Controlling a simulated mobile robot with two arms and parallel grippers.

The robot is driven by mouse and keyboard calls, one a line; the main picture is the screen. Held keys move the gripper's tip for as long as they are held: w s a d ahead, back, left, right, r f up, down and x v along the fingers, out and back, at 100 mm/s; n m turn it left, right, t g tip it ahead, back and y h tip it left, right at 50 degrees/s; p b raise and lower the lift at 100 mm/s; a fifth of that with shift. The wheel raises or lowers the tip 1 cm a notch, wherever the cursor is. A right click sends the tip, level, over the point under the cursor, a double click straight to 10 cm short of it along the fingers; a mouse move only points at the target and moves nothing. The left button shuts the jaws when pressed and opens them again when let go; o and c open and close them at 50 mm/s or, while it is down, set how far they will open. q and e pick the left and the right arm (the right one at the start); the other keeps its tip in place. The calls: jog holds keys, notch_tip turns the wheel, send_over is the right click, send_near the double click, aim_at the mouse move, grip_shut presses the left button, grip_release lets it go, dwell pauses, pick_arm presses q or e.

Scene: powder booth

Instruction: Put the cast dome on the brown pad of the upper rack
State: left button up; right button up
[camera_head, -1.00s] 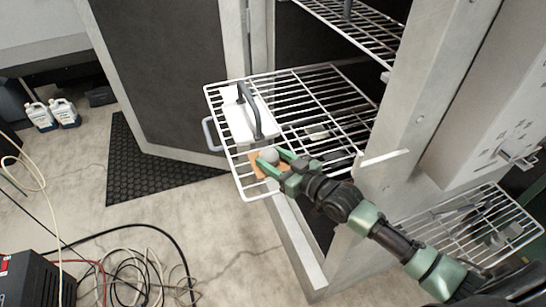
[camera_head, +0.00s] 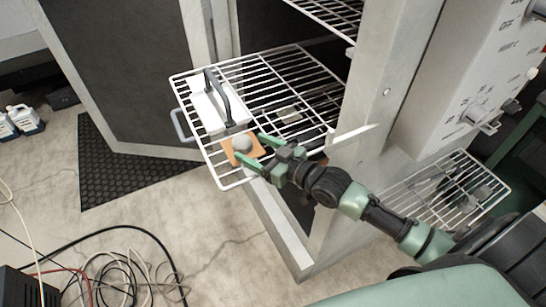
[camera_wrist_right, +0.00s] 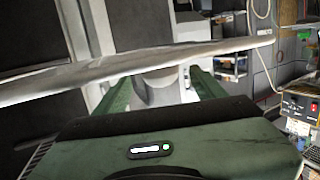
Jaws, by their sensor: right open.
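The cast dome (camera_head: 242,144), a small grey rounded piece, sits on the brown pad (camera_head: 240,159) near the front corner of the pulled-out wire rack (camera_head: 222,181). My right gripper (camera_head: 257,153) is open, its green fingers spread just to the right of the dome and pointing at it. The dome looks clear of the fingers in the head view. In the right wrist view a grey rounded shape, likely the dome (camera_wrist_right: 158,90), shows between the two fingers, partly behind a pale rail. My left gripper is not in view.
A white block with a dark handle (camera_head: 207,108) stands on the same rack behind the dome. A small pale piece (camera_head: 290,114) lies farther in. A cabinet post (camera_head: 350,150) stands close to my right arm. Another wire rack (camera_head: 470,180) is lower right.

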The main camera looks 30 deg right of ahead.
jog(key=v, duration=0.8)
jog(key=shift+s+b, duration=0.35)
jog(key=shift+b, duration=0.05)
jog(key=shift+d, duration=0.2)
